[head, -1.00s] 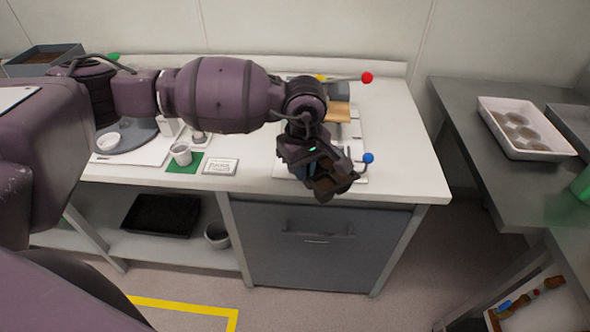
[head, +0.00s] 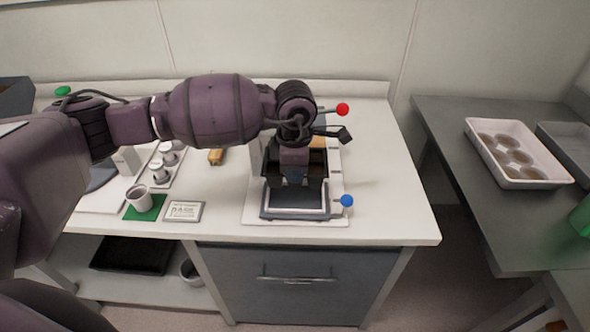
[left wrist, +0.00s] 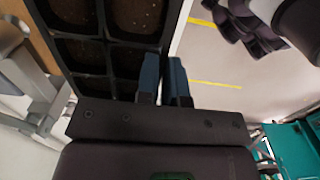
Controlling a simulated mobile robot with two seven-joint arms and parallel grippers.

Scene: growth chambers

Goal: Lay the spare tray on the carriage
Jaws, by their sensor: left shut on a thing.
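My left gripper (head: 294,180) is over the press-like fixture on the white bench, pointing down. In the left wrist view its blue fingers (left wrist: 164,80) are closed on the rim of a black tray (left wrist: 105,40) with several brown, soil-filled cells. In the head view the gripper and forearm hide most of that tray; a dark part of it seems to show beside the gripper. The carriage (head: 295,216), a blue-grey frame with a pale inside, lies under and in front of the gripper. Whether the tray touches it is hidden. My right gripper is out of view.
A red knob (head: 343,109) and a blue knob (head: 347,200) stick out at the fixture's right. A cup (head: 139,198) on a green mat and a label card (head: 184,211) stand left. A white tray (head: 548,174) with round pots sits on the right-hand table.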

